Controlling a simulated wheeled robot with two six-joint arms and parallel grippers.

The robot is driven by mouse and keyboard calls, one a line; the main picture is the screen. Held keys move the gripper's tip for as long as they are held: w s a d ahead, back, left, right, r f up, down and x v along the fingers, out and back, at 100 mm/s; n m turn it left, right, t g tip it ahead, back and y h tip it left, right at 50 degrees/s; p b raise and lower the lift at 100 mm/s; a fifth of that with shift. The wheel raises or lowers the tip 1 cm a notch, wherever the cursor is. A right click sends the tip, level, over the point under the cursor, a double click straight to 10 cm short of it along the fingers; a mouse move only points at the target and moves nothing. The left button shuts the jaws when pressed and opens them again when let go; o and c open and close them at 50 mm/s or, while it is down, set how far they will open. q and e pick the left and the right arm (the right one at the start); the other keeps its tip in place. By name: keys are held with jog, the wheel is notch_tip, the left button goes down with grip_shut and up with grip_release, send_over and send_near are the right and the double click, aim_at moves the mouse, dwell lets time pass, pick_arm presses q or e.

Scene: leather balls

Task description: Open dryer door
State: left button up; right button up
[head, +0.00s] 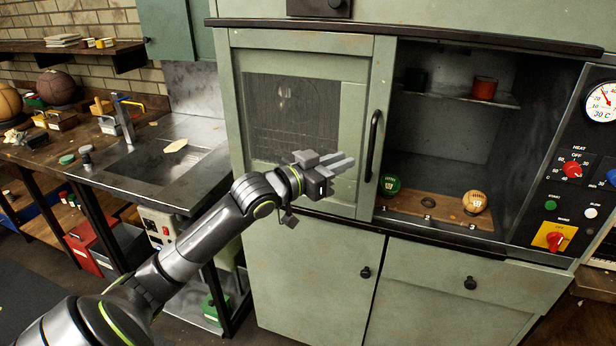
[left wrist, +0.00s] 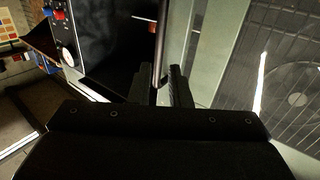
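The dryer door (head: 352,68) is a pale green frame with a dark window, covering the left half of the green dryer cabinet. Its black vertical handle (head: 373,146) is on the right edge of the door. My left gripper (head: 347,163) is in front of the door, just left of the handle in the head view. In the left wrist view, its two dark fingers (left wrist: 160,88) are apart, with the handle (left wrist: 160,45) showing between them. I cannot tell whether they touch it. The door glass (left wrist: 270,85) fills the right of that view. My right gripper is not in view.
A control panel (head: 570,165) is at right, a sink (head: 165,160) at left.

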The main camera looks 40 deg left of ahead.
pick_arm(q)
jog(key=p+v, duration=0.1)
jog(key=v, duration=0.7)
jog(key=shift+d, duration=0.1)
dwell(0.4)
